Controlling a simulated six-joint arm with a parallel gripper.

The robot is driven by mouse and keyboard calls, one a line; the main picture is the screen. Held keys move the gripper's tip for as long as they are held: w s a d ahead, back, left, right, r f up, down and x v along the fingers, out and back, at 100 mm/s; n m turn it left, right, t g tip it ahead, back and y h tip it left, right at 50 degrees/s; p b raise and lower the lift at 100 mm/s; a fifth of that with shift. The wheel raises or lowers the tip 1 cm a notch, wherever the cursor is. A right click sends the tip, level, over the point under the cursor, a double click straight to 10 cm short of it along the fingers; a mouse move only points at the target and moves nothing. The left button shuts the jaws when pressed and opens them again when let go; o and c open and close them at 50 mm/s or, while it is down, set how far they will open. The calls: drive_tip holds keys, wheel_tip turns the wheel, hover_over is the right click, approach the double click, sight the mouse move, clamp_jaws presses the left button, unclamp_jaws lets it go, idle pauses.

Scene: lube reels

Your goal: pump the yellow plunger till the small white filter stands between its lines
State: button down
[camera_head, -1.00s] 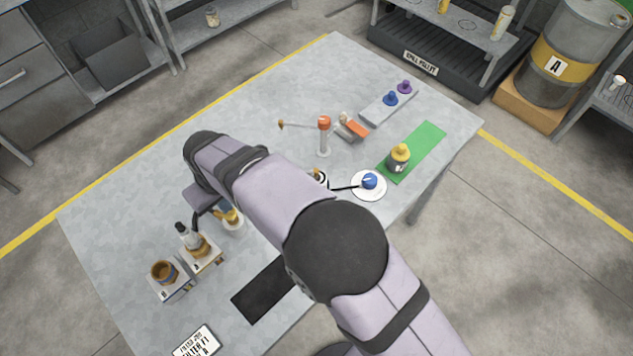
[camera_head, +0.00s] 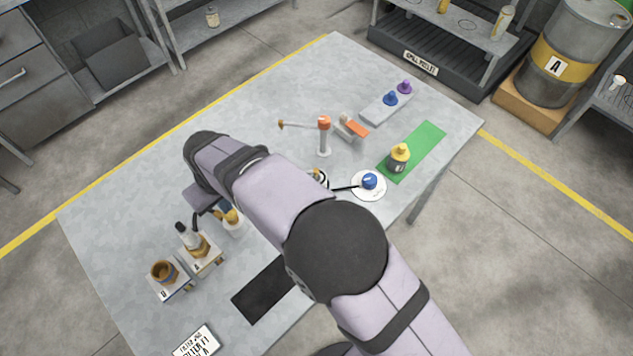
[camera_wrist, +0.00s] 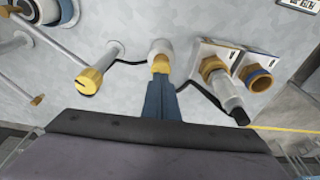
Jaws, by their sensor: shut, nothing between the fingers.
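The yellow plunger (camera_wrist: 160,64) tops a small white pump body (camera_wrist: 161,47) in the wrist view. My gripper (camera_wrist: 160,80) is shut, its dark blue fingers empty, with the tips at the plunger's top; whether they touch it I cannot tell. In the head view the plunger (camera_head: 232,215) is partly hidden by my arm. A pale, black-tipped vessel (camera_head: 188,238), perhaps the small white filter, stands on the plate marked A. It also shows in the wrist view (camera_wrist: 227,93). Its lines and any level in it are too small to read.
An amber-brown cup (camera_head: 163,271) stands on a plate beside the vessel. In the wrist view a yellow-capped post (camera_wrist: 90,78) stands left of the pump, and a black hose runs near its base. A blue knob (camera_head: 369,181) sits on a white disc right of my arm.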

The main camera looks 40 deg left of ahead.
drive_tip(key=shift+f, duration=0.2)
drive_tip(key=shift+d+f+b, duration=0.1)
drive_tip(key=shift+f+b, duration=0.9)
drive_tip(key=shift+f, duration=0.55)
drive_tip(key=shift+r, duration=0.2)
drive_tip(key=shift+r+p, duration=2.75)
drive_tip(key=shift+r, duration=1)
